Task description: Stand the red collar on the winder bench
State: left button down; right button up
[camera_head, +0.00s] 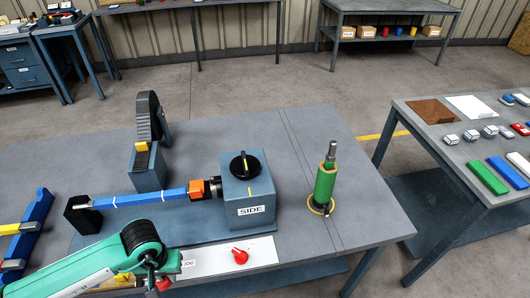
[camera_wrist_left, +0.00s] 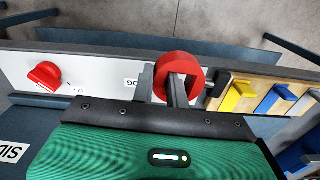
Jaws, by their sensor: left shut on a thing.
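The red collar (camera_wrist_left: 163,61) is a thick ring at the fingers of my left gripper (camera_wrist_left: 172,88) in the left wrist view. The gripper is shut on it, with finger metal showing in the ring's opening. In the head view my left gripper (camera_head: 156,281) is at the front edge of the grey bench (camera_head: 300,150), and only a small red part of the collar (camera_head: 164,284) shows below it. My right gripper is not in view. Which bench is the winder bench is not labelled in the frames.
The grey bench carries a box marked SIDE (camera_head: 248,190), a blue bar (camera_head: 150,197), a black wheel (camera_head: 149,118) and a green roll on a post (camera_head: 325,181). A red knob (camera_head: 239,256) sits on a white front panel. Another table (camera_head: 445,150) stands right.

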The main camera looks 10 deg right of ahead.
aim_at(379, 209)
jog(key=l+u, duration=0.1)
jog(key=l, duration=1.7)
jog(key=k+l+u, duration=0.1)
jog(key=l, duration=1.65)
